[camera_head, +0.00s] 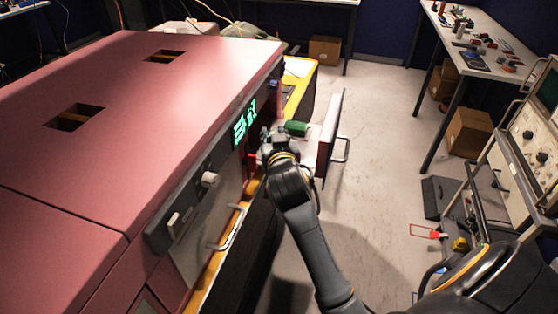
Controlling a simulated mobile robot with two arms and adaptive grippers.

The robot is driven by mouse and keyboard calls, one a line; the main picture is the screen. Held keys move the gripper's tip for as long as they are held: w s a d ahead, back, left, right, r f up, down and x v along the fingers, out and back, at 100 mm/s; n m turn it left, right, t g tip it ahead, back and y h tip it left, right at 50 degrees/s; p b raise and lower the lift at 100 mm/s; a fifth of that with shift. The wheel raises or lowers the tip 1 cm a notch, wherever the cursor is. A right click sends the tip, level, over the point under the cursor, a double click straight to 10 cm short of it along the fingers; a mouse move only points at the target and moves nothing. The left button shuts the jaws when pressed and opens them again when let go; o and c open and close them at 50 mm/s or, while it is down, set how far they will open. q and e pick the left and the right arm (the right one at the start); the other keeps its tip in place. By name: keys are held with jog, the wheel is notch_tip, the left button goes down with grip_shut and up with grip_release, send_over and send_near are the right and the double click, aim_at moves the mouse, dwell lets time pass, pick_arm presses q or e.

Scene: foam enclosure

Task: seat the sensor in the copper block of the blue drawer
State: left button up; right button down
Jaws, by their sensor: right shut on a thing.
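My right gripper (268,143) is at the front of the red machine, just below its lit green display. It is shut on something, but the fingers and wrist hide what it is. A drawer (329,128) with a pale inner face and a bar handle stands pulled out to the right of the gripper. A green block (296,128) shows between the gripper and that drawer front. I cannot make out the sensor, the copper block or a clearly blue drawer. My left gripper is not in view.
The red machine (150,95) with openings in its top fills the left. Its lower front carries a knob (209,179) and bar handles. A bench (490,45) with small items stands at the back right, and an instrument cart (525,145) at the right.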

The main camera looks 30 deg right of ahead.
jog(key=w+d+m+g+h+b, duration=0.1)
jog(key=w+d+m+h, duration=0.15)
jog(key=d, duration=0.35)
jog(key=shift+n+g, duration=0.25)
jog(key=shift+g, duration=0.05)
jog(key=f, duration=0.7)
jog(key=shift+w+f, duration=0.15)
jog(key=shift+w, duration=0.25)
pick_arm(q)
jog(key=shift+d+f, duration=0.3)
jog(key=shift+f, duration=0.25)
pick_arm(e)
jog(key=shift+f, duration=0.45)
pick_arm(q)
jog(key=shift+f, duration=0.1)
pick_arm(e)
jog(key=shift+f, duration=0.1)
jog(key=c, duration=1.1)
grip_release()
